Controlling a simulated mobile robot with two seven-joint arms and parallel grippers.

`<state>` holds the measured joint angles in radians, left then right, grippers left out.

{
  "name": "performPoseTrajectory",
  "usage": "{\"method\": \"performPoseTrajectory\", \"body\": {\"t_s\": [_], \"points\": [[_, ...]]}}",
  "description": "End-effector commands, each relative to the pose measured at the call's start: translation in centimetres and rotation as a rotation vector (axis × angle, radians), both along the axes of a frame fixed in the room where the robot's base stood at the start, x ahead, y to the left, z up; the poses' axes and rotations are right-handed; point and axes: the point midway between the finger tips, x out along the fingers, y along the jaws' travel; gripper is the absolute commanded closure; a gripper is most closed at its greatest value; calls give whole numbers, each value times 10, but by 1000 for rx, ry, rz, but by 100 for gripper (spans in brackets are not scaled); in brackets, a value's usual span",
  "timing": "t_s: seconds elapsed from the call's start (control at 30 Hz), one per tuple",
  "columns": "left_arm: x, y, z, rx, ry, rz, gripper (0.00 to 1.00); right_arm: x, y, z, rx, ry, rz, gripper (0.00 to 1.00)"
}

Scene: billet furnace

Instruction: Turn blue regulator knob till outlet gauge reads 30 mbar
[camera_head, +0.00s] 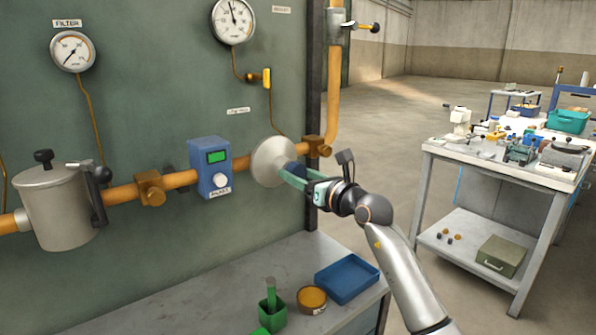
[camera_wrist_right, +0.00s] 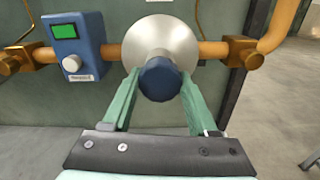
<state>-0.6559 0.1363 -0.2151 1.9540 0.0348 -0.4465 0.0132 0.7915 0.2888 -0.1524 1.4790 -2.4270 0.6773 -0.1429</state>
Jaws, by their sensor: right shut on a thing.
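The blue regulator knob (camera_wrist_right: 160,79) sits at the front of a pale round regulator body (camera_wrist_right: 152,46) on the orange pipe. My right gripper (camera_wrist_right: 158,85) is shut on the knob, with a green finger on each side of it. In the head view the knob (camera_head: 296,172) is partly hidden by the fingers of my right gripper (camera_head: 297,177). A round white gauge (camera_head: 233,20) is at the top of the panel, above the regulator. Its needle points nearly straight up; its numbers are too small to read. My left gripper is not in view.
A blue box with a green display (camera_head: 211,168) is on the pipe left of the regulator. A second gauge (camera_head: 73,51) and a metal filter pot (camera_head: 58,208) are further left. A bench below holds a blue tray (camera_head: 346,278). A workbench (camera_head: 500,160) stands at right.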

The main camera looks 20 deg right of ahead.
Motion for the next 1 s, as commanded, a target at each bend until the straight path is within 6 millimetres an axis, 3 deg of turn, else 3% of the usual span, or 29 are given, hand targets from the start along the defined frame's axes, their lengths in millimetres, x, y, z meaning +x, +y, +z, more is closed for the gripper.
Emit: {"method": "performPoseTrajectory", "body": {"t_s": [0.03,0.13,0.3,0.77,0.8,1.0], "points": [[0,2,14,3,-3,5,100,0,1,5,39,21,1,97],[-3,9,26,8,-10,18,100,0,1,6,122,51,1,97],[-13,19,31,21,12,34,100,0,1,4,224,87,1,97],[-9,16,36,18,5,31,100,0,1,-1,268,99,1,97],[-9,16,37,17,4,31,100,0,1,-1,268,99,1,37],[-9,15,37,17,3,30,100,0,1,0,267,99,0,14]]}}
